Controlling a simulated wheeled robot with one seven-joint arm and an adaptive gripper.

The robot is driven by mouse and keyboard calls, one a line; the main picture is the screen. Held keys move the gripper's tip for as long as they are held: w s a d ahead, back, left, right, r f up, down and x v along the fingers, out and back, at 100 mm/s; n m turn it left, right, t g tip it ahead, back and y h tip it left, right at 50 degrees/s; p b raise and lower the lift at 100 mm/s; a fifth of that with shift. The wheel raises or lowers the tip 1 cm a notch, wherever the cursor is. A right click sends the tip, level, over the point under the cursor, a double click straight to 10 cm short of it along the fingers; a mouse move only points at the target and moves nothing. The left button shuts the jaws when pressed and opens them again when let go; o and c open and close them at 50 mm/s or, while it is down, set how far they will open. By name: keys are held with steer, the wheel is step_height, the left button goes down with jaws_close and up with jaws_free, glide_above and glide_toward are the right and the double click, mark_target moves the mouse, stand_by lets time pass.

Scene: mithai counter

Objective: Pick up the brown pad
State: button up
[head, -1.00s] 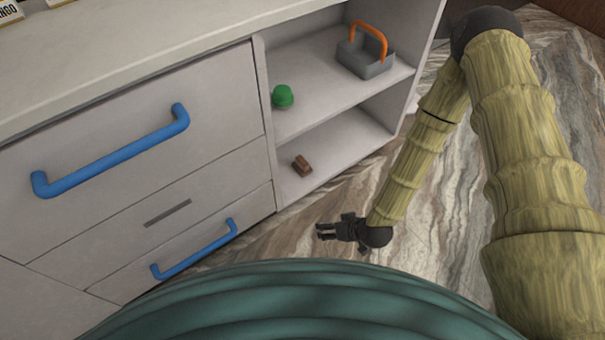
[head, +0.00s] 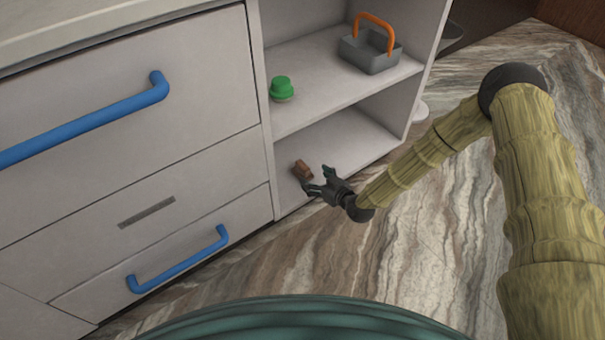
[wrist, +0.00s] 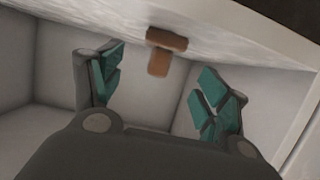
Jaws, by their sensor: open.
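The brown pad (head: 302,169) is a small block on the lower shelf of the open cabinet, near its front left. It also shows in the wrist view (wrist: 166,40), ahead of and between my fingers, with a fainter brown shape just below it. My gripper (head: 316,180) is at the opening of the lower shelf, just to the right of and in front of the pad. In the wrist view its two teal-padded fingers (wrist: 160,88) are spread wide with nothing between them. I cannot tell the exact gap to the pad, but it looks close.
The upper shelf (head: 340,85) above holds a green-topped object (head: 281,88) and a grey basket (head: 370,52) with an orange handle. Drawers with blue handles (head: 180,262) stand to the left. The lower shelf (head: 352,140) is bare right of the pad.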

mark_target(308, 173)
steer(key=b+x, duration=0.1)
steer(key=x, duration=0.2)
steer(key=shift+a+f, duration=0.1)
steer(key=b+x, duration=0.3)
steer(key=x, duration=0.1)
steer(key=shift+w+a, duration=0.35)
steer(key=shift+w, duration=0.2)
steer(key=c, duration=1.1)
